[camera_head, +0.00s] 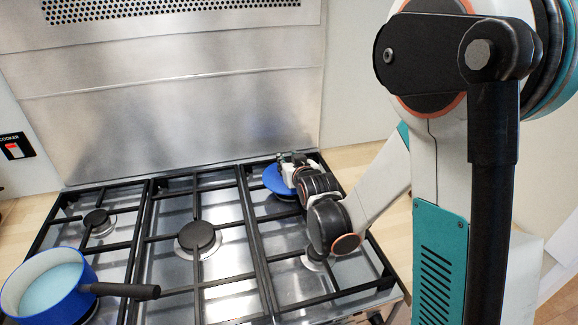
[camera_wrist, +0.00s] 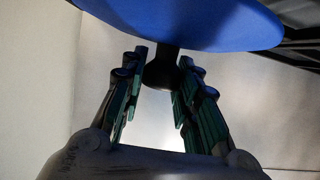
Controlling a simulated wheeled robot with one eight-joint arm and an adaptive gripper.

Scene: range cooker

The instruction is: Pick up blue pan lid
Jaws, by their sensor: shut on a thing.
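The blue pan lid (camera_head: 276,181) is over the back right burner area of the cooker in the head view, partly hidden by my gripper (camera_head: 290,166). In the wrist view the blue lid (camera_wrist: 190,22) fills the top of the picture, with its dark knob (camera_wrist: 161,70) pointing down between the fingers. My gripper (camera_wrist: 160,80) is shut on this knob, one finger on each side. Whether the lid touches the grate is hard to tell.
A blue pan (camera_head: 50,290) with a pale inside stands at the front left of the hob, its black handle (camera_head: 130,290) pointing right. Black grates (camera_head: 200,185) and burners (camera_head: 198,237) cover the hob. A steel splashback (camera_head: 180,120) rises behind.

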